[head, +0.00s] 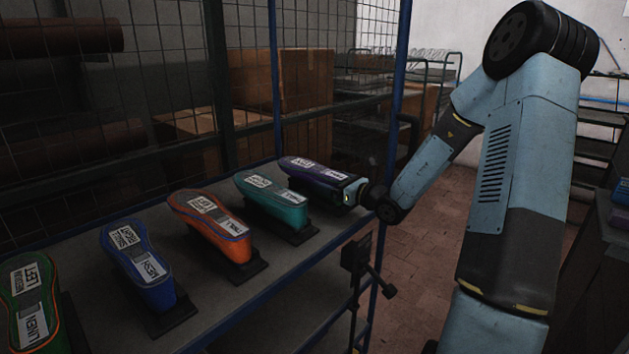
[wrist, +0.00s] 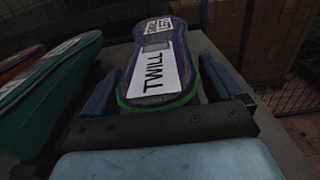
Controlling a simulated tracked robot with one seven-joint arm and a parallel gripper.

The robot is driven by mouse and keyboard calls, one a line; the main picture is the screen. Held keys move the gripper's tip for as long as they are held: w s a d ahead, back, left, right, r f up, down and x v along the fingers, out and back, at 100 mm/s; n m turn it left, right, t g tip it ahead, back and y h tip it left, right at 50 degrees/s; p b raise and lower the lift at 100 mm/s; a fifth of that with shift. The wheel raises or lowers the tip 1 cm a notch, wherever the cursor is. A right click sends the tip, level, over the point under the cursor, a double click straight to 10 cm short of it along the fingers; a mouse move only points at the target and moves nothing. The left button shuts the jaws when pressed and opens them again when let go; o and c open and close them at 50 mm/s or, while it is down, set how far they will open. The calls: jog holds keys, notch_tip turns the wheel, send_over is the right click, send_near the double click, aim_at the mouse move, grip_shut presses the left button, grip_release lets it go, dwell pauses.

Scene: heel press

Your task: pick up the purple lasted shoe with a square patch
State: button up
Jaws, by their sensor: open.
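The purple lasted shoe (head: 300,164) lies sole up at the far right end of the shelf, on a dark stand. In the wrist view the purple shoe (wrist: 183,58) has a green edge, a white label reading TWILL, another label beyond it, and a small grey squarish patch between them. My gripper (head: 338,188) is at the shoe's near end. In the wrist view my gripper (wrist: 163,90) is open, with one blue finger on each side of the shoe. I cannot tell whether the fingers touch it.
A teal shoe (head: 272,202) stands close to the left of the purple one, also in the wrist view (wrist: 45,90). An orange shoe (head: 212,225), a blue shoe (head: 138,262) and a dark green shoe (head: 38,305) follow along the shelf (head: 215,310). Wire mesh stands behind.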

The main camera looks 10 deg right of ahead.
jog(key=c, duration=1.7)
jog(key=shift+r, duration=0.1)
